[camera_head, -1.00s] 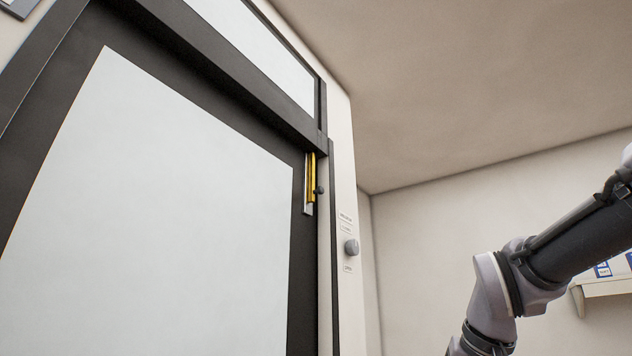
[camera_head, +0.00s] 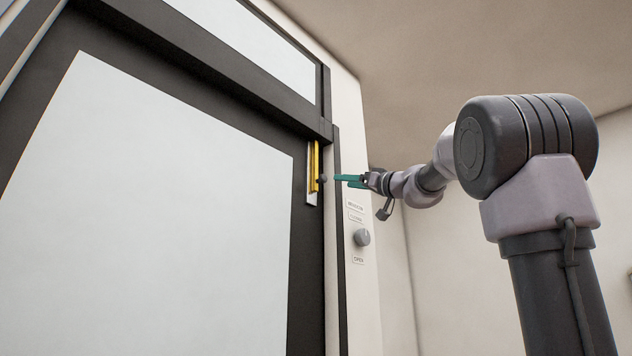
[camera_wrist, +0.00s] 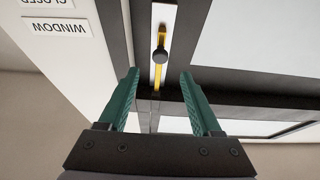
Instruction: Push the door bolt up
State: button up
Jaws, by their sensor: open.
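The yellow door bolt (camera_head: 315,166) is on a pale plate at the upper right corner of the dark-framed door (camera_head: 304,262). A dark round knob (camera_head: 323,179) sticks out from the bolt. My gripper (camera_head: 338,178) has green fingers and is just right of the knob, at about its height. In the wrist view the picture is upside down. There the knob (camera_wrist: 160,55) lies beyond the fingertips, roughly midway between them. The gripper (camera_wrist: 158,73) is open and empty. I see no clear contact between the fingers and the knob.
A grey round knob (camera_head: 362,237) is on the wall right of the door, with labels above and below it. A window (camera_head: 262,50) is above the door. A dark frame beam (camera_head: 215,75) runs between them. The space before the door glass is clear.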

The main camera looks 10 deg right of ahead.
aim_at(325, 178)
jog(key=x, duration=1.1)
jog(key=shift+s+r, duration=0.1)
jog(key=shift+c, duration=0.3)
grip_shut()
dwell(0.8)
